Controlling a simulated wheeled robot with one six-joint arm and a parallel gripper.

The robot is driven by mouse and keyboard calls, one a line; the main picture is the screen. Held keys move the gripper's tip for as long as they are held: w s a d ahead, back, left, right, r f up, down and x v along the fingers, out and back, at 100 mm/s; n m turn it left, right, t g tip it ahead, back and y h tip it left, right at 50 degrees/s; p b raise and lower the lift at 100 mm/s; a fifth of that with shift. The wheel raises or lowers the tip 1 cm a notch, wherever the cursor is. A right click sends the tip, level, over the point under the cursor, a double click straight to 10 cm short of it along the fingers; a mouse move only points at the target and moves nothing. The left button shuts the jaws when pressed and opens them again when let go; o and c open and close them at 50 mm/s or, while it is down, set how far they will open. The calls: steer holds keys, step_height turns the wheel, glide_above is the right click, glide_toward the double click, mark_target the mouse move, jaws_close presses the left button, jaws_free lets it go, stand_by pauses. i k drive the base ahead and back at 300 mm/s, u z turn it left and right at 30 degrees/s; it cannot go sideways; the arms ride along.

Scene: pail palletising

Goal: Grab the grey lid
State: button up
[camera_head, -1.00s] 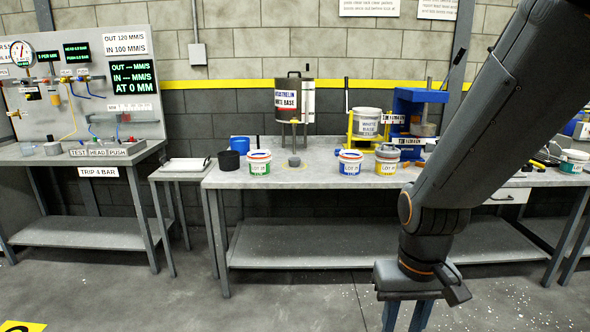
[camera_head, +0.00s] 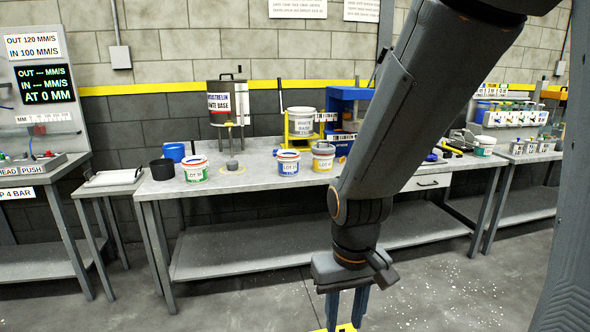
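I cannot pick out a grey lid with certainty. My gripper (camera_head: 347,304) hangs fingers down in front of the main bench, well below its top. Its two fingers are apart with nothing between them. My arm hides part of the bench to the right.
A side stand (camera_head: 115,178) is at left. A rack of small items (camera_head: 510,115) stands at right.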

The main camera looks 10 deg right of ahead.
mark_target(318, 149)
steer(key=u, duration=0.2)
steer(key=i, duration=1.4)
steer(key=z, duration=0.65)
steer(key=i, duration=1.3)
steer(key=z, duration=0.7)
